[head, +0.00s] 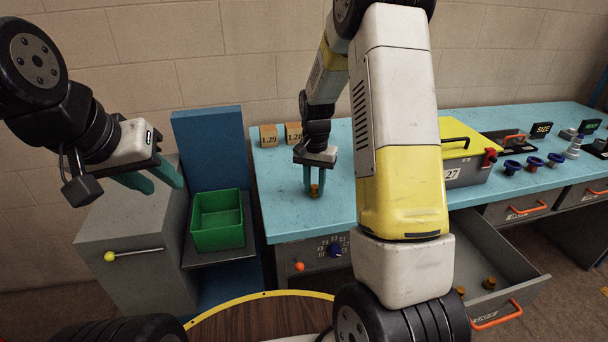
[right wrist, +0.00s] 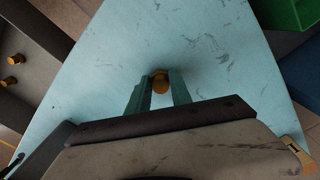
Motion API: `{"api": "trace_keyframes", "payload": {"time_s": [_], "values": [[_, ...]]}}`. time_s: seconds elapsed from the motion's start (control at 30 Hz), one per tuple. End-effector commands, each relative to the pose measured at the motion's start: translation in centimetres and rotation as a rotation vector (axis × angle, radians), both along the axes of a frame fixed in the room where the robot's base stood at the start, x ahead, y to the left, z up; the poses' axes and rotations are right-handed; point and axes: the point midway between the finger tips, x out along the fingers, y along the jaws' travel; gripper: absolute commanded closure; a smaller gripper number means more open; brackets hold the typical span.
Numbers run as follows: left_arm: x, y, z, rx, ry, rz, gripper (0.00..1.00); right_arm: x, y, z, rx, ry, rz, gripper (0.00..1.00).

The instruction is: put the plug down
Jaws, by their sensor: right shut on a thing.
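The plug (head: 315,191) is a small brass-coloured piece at the teal bench top, between the fingertips of my right gripper (head: 314,188). In the right wrist view the plug (right wrist: 160,82) shows as a round brass end between the two green fingers (right wrist: 160,88), which are shut on it. It is at or just above the bench surface; I cannot tell whether it touches. My left gripper (head: 160,180) hangs at the left over the grey cabinet, its green fingers apart and empty.
The teal bench (head: 280,200) is clear around the plug. A green bin (head: 218,222) stands to the left. Tan blocks (head: 269,136) are behind. A yellow-topped case (head: 462,165) and blue-topped pieces (head: 512,167) are to the right. An open drawer (head: 520,262) holds brass pieces.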

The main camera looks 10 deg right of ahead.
Motion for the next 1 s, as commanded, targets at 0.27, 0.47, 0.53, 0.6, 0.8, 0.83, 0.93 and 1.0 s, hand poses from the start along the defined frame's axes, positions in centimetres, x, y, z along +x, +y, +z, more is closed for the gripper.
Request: {"api": "trace_keyframes", "payload": {"time_s": [0.27, 0.47, 0.53, 0.6, 0.8, 0.83, 0.93, 1.0], "values": [[0.0, 0.0, 0.0, 0.000, 0.000, 0.000, 0.64, 0.0, 0.0, -0.3, 0.000, 0.000, 0.000, 0.67], [0.0, 0.0, 0.0, 0.000, 0.000, 0.000, 0.64, 0.0, 0.0, -0.2, 0.000, 0.000, 0.000, 0.53], [0.0, 0.0, 0.0, 0.000, 0.000, 0.000, 0.64, 0.0, 0.0, -0.2, 0.000, 0.000, 0.000, 0.53], [0.0, 0.0, 0.0, 0.000, 0.000, 0.000, 0.64, 0.0, 0.0, -0.2, 0.000, 0.000, 0.000, 0.53], [0.0, 0.0, 0.0, 0.000, 0.000, 0.000, 0.64, 0.1, 0.0, 1.1, 0.000, -0.004, 0.001, 0.53], [0.0, 0.0, 0.0, 0.000, 0.000, 0.000, 0.64, 0.1, 0.0, 1.6, 0.000, -0.004, 0.001, 0.53], [0.0, 0.0, 0.0, 0.000, 0.000, 0.000, 0.64, 0.1, 0.1, 3.6, 0.001, -0.007, 0.001, 0.53], [0.0, 0.0, 0.0, 0.000, 0.000, 0.000, 0.64, 0.1, 0.1, 5.3, 0.001, -0.007, 0.001, 0.53]]}}
